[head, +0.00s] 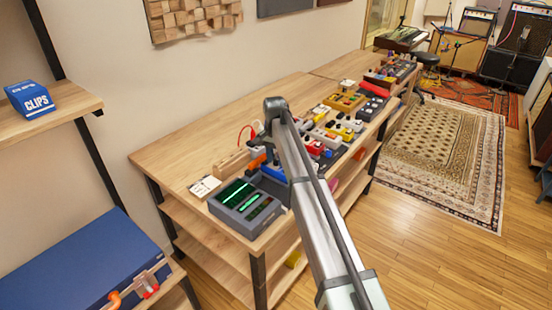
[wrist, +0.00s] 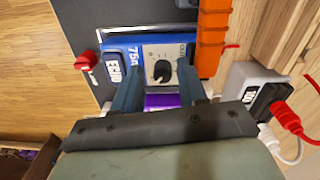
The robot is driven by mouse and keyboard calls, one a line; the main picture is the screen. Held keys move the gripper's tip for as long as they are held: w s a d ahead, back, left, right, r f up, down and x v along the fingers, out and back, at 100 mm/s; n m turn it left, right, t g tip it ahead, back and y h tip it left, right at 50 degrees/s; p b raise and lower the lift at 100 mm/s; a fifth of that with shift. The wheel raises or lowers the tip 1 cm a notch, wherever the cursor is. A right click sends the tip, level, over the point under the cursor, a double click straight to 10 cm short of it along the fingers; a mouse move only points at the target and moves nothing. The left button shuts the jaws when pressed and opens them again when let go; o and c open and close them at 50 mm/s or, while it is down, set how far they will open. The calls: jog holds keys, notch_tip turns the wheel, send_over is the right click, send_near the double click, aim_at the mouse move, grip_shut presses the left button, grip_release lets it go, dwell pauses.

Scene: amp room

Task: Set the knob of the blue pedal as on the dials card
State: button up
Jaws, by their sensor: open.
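The blue pedal (wrist: 118,52) lies below my gripper in the wrist view, with an ECHO label and a light dial face. Its black knob (wrist: 162,71) has a pale pointer mark; I cannot read its exact setting. My gripper (wrist: 159,72) is open, with one finger on each side of the knob; whether the fingers touch it is unclear. In the head view, a blue pedal (head: 274,172) shows partly behind my arm. A small white card (head: 205,187) with dark marks lies on the bench at its near left; its marks are too small to read.
A grey unit with green-lit strips (head: 245,202) stands at the bench's near end. An orange block (wrist: 214,38) stands close beside the blue pedal. A white box with red plugs (wrist: 250,90) is at the right. Several pedals crowd the bench farther back.

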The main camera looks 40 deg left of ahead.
aim_at(276, 161)
jog(key=shift+a+r, duration=0.1)
jog(key=shift+a, duration=0.05)
jog(key=shift+r, duration=3.9)
